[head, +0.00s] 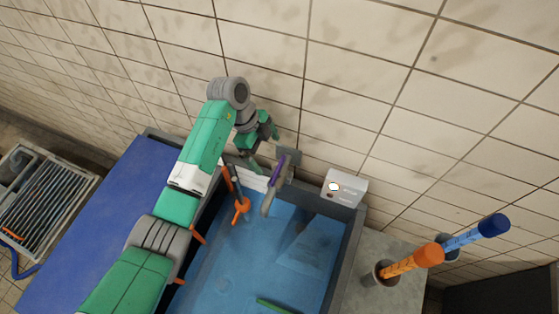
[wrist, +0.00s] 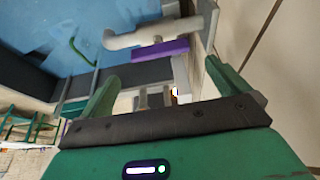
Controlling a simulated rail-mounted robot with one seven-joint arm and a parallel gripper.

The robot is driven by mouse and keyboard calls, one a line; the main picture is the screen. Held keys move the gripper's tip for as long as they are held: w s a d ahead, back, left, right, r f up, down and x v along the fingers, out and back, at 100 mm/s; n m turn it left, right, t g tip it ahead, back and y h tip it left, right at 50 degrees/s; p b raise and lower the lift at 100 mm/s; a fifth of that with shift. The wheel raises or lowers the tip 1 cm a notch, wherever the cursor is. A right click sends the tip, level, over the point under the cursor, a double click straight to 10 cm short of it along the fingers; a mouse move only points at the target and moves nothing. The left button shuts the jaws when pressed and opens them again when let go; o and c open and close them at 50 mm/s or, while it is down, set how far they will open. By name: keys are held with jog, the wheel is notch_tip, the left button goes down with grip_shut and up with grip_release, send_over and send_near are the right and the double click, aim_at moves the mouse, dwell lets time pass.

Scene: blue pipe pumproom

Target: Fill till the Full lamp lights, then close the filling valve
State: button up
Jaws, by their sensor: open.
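A grey tap (head: 269,196) with a purple lever (head: 279,170) is mounted at the back wall of the tank and its spout reaches over the tank. The tap (wrist: 140,37) and purple lever (wrist: 161,51) also show in the wrist view, beyond my fingers. My gripper (wrist: 160,72) is open and empty, apart from the lever; in the head view my gripper (head: 255,153) is just left of it. A pale lamp box (head: 349,184) is at the tank's back right corner. Its upper lamp (head: 334,187) glows white and a lower one looks dark; the labels are too small to read.
The tank (head: 353,238) has a grey rim and blue inside. An orange-handled part (head: 241,206) stands in it, left of the tap. A blue bench top (head: 90,225) is at left. Orange (head: 412,261) and blue (head: 478,233) rods stand in holders at right.

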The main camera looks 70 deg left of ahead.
aim_at(277, 169)
jog(key=x, duration=0.8)
jog(key=shift+d+r, duration=0.1)
jog(key=c, duration=0.6)
